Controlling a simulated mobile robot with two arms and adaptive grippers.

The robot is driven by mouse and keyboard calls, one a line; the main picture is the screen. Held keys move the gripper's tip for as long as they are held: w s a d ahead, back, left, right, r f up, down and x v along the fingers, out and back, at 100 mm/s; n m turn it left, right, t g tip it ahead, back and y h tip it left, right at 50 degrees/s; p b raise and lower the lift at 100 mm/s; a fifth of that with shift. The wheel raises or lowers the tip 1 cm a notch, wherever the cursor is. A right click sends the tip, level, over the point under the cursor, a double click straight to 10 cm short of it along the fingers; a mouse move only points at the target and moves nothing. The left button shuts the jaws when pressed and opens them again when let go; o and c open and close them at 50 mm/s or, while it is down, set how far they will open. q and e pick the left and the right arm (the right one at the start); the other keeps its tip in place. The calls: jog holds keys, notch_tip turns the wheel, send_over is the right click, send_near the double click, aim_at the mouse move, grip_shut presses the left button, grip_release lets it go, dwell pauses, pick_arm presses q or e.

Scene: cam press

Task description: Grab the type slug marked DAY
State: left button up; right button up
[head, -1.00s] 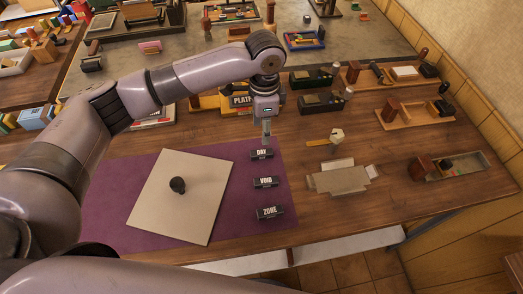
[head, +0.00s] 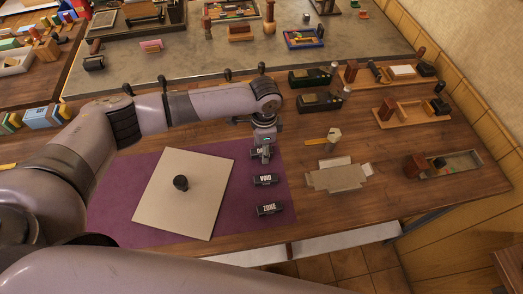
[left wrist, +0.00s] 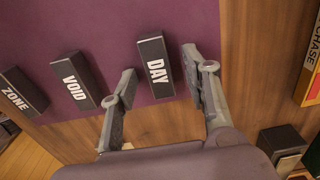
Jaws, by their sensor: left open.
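The type slug marked DAY (left wrist: 155,68) is a black block with white letters, lying on the purple mat (head: 113,190). In the left wrist view it shows between the two fingers of my left gripper (left wrist: 158,62), which is open. In the head view my left gripper (head: 264,157) points down over the slug and hides most of it. I cannot tell whether the fingers touch it. The slug marked VOID (head: 265,180) and the slug marked ZONE (head: 270,209) lie in a row nearer the front. They also show in the left wrist view. My right gripper is not in view.
A beige board (head: 185,210) with a black knob (head: 180,183) lies left of the slugs. A flattened grey carton (head: 340,178) lies to the right. Black stamping devices (head: 318,102) stand behind. Bare wood lies between the mat and the carton.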

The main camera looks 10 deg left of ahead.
pick_arm(q)
jog(key=shift+c, duration=0.5)
grip_shut()
